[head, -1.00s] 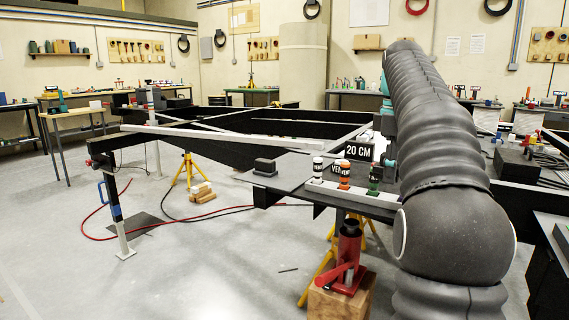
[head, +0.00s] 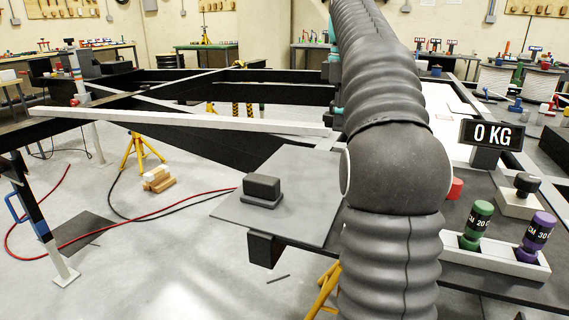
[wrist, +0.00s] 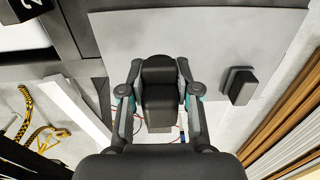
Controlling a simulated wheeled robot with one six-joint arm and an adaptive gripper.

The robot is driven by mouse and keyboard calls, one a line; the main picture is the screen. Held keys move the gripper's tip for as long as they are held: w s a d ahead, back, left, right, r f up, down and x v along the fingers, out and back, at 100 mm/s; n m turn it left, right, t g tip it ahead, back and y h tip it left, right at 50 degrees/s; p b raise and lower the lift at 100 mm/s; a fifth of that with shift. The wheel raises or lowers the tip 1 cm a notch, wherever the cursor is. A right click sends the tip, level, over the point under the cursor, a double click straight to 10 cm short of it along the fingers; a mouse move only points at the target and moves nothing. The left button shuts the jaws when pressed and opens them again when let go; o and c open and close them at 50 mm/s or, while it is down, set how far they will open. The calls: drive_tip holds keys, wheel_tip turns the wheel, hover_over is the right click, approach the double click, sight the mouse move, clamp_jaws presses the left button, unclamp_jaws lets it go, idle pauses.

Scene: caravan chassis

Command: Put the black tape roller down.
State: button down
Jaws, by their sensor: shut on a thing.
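In the wrist view, the black tape roller (wrist: 159,92) sits between the two fingers of my gripper (wrist: 160,100), which are shut on it. Grey floor and red hose show past its lower end, and a light grey plate (wrist: 220,35) lies around and beyond it. I cannot tell whether the roller touches the plate. In the head view my arm hides the roller and most of the gripper; only small teal parts (head: 337,112) show at the arm's left edge.
A dark block stands on the grey plate in the head view (head: 262,188), and a dark block shows right of my gripper in the wrist view (wrist: 240,87). A white tray (head: 510,262) holds green and purple bottles. A 0 KG display (head: 491,134) stands behind it. Black beams cross the chassis.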

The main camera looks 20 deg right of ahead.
drive_tip(key=b, duration=0.3)
hover_over(289, 172)
wheel_tip(289, 172, down, 7)
drive_tip(key=shift+w, duration=0.1)
drive_tip(key=shift+f+b, duration=0.5)
drive_tip(key=shift+f, duration=1.4)
drive_tip(key=c, duration=0.8)
unclamp_jaws()
drive_tip(key=shift+f, duration=0.1)
wheel_tip(289, 172, up, 8)
drive_tip(key=p, duration=0.2)
drive_tip(key=shift+f+p, duration=0.15)
drive_tip(key=shift+p, duration=0.25)
